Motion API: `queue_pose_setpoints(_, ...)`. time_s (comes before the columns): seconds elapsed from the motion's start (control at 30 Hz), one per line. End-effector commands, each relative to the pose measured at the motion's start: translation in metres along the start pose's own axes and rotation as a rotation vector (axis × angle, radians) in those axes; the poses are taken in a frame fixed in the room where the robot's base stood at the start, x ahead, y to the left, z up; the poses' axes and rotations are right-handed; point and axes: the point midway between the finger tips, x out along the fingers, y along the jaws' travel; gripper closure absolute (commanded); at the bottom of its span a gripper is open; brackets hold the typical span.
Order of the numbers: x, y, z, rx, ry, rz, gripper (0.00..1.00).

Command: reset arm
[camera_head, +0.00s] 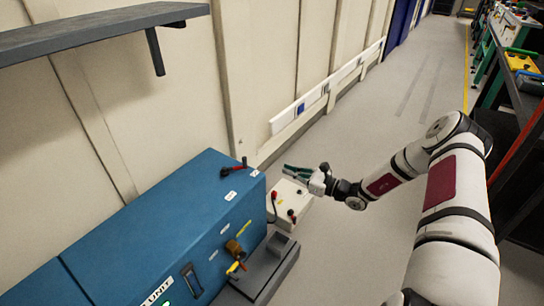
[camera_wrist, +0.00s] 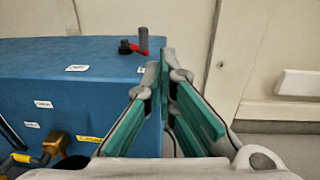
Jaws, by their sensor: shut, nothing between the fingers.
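My arm reaches in from the right in the head view, and my gripper (camera_head: 288,169) is at its end, beside the right end of a blue cabinet (camera_head: 150,225). In the wrist view my gripper (camera_wrist: 164,68) has green finger pads, its tips together with nothing between them. A white box with a red-knobbed lever (camera_head: 292,207) is below my gripper in the head view. A small black and red handle (camera_head: 233,170) lies on the cabinet top; it shows left of the fingertips in the wrist view (camera_wrist: 136,44).
A brass-coloured fitting (camera_head: 234,247) and a yellow-tipped lever (camera_head: 236,267) stick out of the cabinet front above a dark grey block (camera_head: 262,270). A grey shelf (camera_head: 100,33) juts from the wall at upper left. Benches with equipment (camera_head: 520,60) line the right. The grey floor between is clear.

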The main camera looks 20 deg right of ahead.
Motion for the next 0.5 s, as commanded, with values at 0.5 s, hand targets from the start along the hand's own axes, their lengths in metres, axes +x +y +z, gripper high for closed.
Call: queue_pose_setpoints(0.5,0.020,0.068,0.092,-0.280,0.073,0.342,1.00)
